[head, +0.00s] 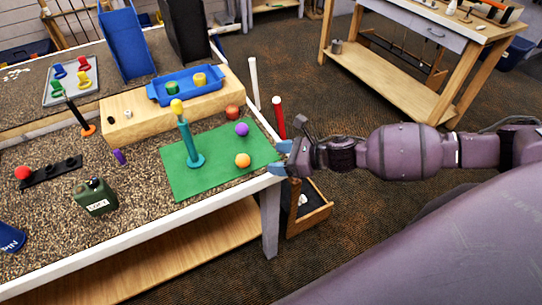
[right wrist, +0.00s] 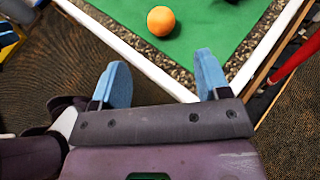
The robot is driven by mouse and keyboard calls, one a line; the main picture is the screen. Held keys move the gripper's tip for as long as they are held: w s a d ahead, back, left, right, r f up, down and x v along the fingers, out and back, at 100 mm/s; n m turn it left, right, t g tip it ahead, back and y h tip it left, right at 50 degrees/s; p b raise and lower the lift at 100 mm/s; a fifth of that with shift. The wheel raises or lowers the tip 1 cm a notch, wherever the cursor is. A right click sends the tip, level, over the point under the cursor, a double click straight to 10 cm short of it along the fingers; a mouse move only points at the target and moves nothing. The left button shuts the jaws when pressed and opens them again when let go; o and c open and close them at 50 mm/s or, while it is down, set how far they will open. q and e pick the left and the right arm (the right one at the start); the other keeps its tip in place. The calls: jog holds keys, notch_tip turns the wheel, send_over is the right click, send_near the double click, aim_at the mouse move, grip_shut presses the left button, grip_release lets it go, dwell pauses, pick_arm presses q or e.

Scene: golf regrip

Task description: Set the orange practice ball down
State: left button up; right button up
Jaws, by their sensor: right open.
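The orange practice ball (head: 242,160) rests on the green mat (head: 207,183) near the table's front right corner. In the right wrist view the orange ball (right wrist: 161,21) lies on the mat beyond my fingertips, apart from them. My right gripper (head: 279,158) is at the table's right edge, just right of the ball. In the right wrist view its blue fingers (right wrist: 160,75) are spread with nothing between them. My left gripper is not in view.
On the mat stand a teal post (head: 188,145) with a yellow top and a purple ball (head: 242,129). A red-brown ball (head: 232,112) sits behind them. A blue tray (head: 187,86) rests on a wooden block. A red post (head: 278,117) stands beyond the table's right edge.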

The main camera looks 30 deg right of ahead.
jog(key=s+a+f+m+t+h, duration=0.1)
jog(key=s+a+f+m+t, duration=0.15)
jog(key=m, duration=0.85)
jog(key=s+a+f+m+t+h, duration=0.1)
jog(key=s+a+m, duration=0.3)
jog(key=m, duration=0.6)
jog(key=s+d+f+m+h, duration=0.3)
jog(key=s+d+m+h, duration=0.1)
jog(key=m, duration=0.7)
jog(key=s+d+f+m+h, duration=0.4)
jog(key=s+m, duration=0.3)
jog(key=m, duration=0.5)
jog(key=shift+s+d+f+m+g, duration=0.2)
jog(key=shift+d+m+g, duration=0.1)
jog(key=shift+d+g, duration=0.25)
